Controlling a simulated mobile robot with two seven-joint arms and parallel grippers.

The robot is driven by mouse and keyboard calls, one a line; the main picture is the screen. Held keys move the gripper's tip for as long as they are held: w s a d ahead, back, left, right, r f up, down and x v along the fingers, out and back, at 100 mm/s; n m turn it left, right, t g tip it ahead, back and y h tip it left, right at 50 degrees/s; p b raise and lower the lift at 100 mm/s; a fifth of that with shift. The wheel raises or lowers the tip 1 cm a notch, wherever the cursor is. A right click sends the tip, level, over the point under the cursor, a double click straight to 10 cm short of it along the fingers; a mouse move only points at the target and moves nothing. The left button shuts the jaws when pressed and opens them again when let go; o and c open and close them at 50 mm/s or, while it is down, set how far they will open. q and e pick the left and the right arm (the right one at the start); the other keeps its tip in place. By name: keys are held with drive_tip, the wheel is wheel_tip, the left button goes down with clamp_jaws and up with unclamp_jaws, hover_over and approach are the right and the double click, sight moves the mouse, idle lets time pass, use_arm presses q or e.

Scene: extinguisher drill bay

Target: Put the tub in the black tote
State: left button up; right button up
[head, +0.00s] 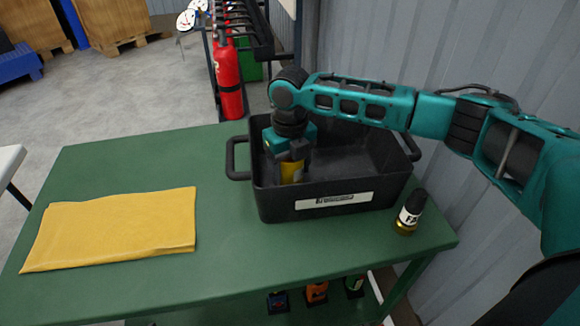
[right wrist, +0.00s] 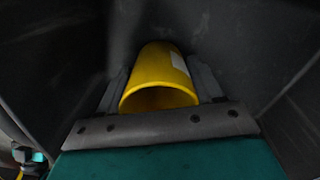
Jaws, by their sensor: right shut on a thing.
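The black tote (head: 335,209) stands on the green table, with a white label on its front wall. The yellow tub (head: 291,173) is inside the tote at its left end, partly hidden by my gripper and the front wall. In the right wrist view the tub (right wrist: 160,80) shows its open rim and a pale label on its side. My right gripper (head: 289,156) reaches down into the tote and is shut on the tub, with a finger on each side of it in the wrist view (right wrist: 160,92). I cannot tell whether the tub touches the tote's floor. My left gripper is not in view.
A yellow cloth (head: 112,229) lies on the left of the green table (head: 215,284). A small dark-capped bottle (head: 410,212) stands right of the tote. A red extinguisher (head: 228,78) is behind the table. Several small containers sit on the lower shelf.

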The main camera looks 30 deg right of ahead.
drive_tip(key=o, duration=1)
drive_tip(key=shift+f, duration=0.15)
drive_tip(key=shift+o, duration=0.8)
use_arm(q)
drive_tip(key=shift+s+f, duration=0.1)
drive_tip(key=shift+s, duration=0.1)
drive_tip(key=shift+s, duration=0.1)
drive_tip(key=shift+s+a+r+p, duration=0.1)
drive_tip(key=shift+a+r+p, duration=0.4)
drive_tip(key=shift+p, duration=0.75)
use_arm(e)
wheel_tip(320, 180, up, 12)
drive_tip(key=shift+r, duration=0.2)
